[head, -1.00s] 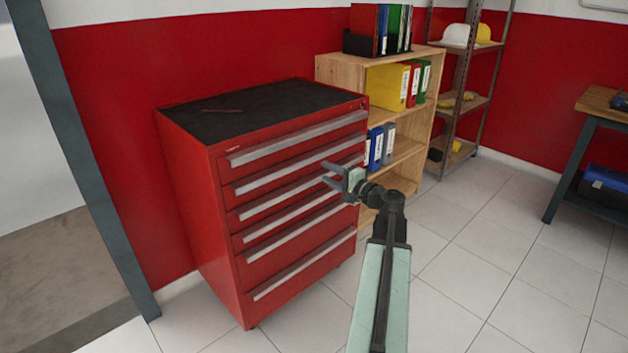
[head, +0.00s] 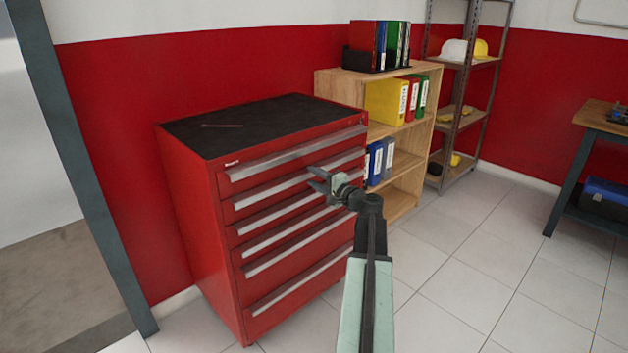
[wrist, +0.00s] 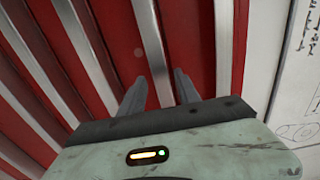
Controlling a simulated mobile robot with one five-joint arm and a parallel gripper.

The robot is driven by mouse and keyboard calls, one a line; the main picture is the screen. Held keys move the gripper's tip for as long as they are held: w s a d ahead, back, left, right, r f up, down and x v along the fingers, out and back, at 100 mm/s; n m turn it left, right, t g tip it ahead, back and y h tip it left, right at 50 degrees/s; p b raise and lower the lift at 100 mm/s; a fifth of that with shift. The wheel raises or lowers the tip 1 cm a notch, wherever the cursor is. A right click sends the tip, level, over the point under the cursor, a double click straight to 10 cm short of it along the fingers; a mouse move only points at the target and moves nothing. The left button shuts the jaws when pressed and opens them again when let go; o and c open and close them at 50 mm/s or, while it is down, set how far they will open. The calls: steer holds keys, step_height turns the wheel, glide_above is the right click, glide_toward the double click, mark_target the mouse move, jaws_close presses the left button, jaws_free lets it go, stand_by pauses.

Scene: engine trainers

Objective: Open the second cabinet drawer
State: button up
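The red cabinet (head: 190,215) stands left of centre in the head view, with a stack of drawers that all look shut. The second drawer from the top has a long silver handle (head: 270,191). My gripper (head: 312,180) is in front of the right half of the cabinet, at about the height of that handle. In the wrist view its two dark fingers (wrist: 160,92) are spread apart with nothing held. A silver handle strip (wrist: 149,45) runs into the gap between them. I cannot tell whether the fingers touch it.
A wooden shelf (head: 340,88) with binders stands right of the cabinet, with a metal rack (head: 462,105) behind it. A workbench (head: 600,118) is at the far right. The tiled floor (head: 480,265) in front is clear.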

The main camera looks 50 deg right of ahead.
jaws_close()
steer(key=shift+a, duration=0.15)
stand_by(0.9)
